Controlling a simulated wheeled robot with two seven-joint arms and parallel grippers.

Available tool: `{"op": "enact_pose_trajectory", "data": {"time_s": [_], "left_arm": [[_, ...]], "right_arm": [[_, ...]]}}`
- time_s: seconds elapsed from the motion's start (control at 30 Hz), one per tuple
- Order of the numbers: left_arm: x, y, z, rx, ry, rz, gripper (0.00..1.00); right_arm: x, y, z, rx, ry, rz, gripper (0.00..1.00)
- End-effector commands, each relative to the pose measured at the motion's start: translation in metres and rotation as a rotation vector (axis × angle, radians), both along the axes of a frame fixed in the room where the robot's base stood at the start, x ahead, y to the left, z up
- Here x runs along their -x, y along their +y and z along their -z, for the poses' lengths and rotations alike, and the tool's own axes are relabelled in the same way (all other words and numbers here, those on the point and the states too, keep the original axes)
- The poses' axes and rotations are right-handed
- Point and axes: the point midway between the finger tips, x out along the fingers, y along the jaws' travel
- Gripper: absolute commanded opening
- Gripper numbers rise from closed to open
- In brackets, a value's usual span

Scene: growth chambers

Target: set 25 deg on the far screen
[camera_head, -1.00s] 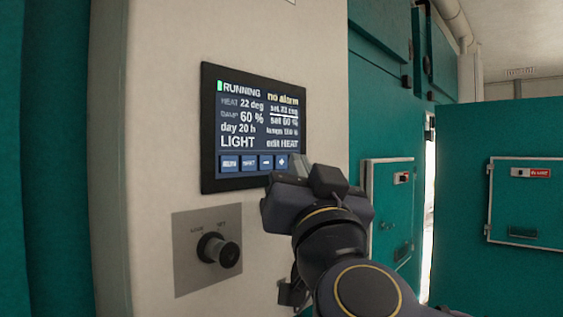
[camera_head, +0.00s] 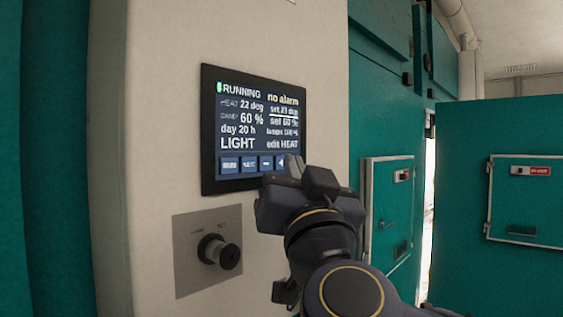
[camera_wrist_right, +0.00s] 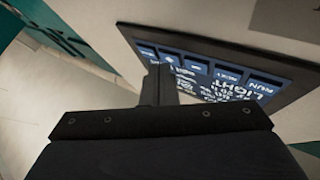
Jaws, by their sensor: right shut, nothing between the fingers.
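The control screen (camera_head: 234,112) is on the pale wall panel, lit, and reads RUNNING, no alarm, HEAT 22 deg, 60 %, day 20 h, LIGHT and edit HEAT. Its underlined set line on the right is in degrees; its digits are too blurred to be sure of. A row of blue buttons runs along the bottom. My right gripper (camera_head: 292,165) is shut and empty, its tips over the rightmost button, which it mostly hides. In the right wrist view the fingers (camera_wrist_right: 161,82) overlap the screen (camera_wrist_right: 222,75) near its button row; I cannot tell whether they touch. My left gripper is out of view.
A black knob (camera_head: 219,251) on a grey plate sticks out below the screen. Teal chamber doors with a framed hatch (camera_head: 388,210) stand to the right, and another teal panel (camera_head: 525,200) is at far right.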

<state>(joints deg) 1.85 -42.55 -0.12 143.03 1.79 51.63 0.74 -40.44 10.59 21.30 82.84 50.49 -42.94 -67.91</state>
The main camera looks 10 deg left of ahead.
Motion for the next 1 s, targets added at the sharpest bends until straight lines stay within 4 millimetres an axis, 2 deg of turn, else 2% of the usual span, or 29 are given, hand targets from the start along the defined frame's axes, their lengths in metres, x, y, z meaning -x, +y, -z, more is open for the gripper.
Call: {"op": "enact_pose_trajectory", "data": {"time_s": [0.7, 1.0], "left_arm": [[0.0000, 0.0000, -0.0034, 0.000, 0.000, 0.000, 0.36], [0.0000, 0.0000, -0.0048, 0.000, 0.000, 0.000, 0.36]], "right_arm": [[-0.0030, 0.0040, -0.0001, 0.000, 0.000, 0.000, 0.00], [0.0040, -0.0055, -0.0005, 0.000, -0.001, 0.000, 0.00]]}}
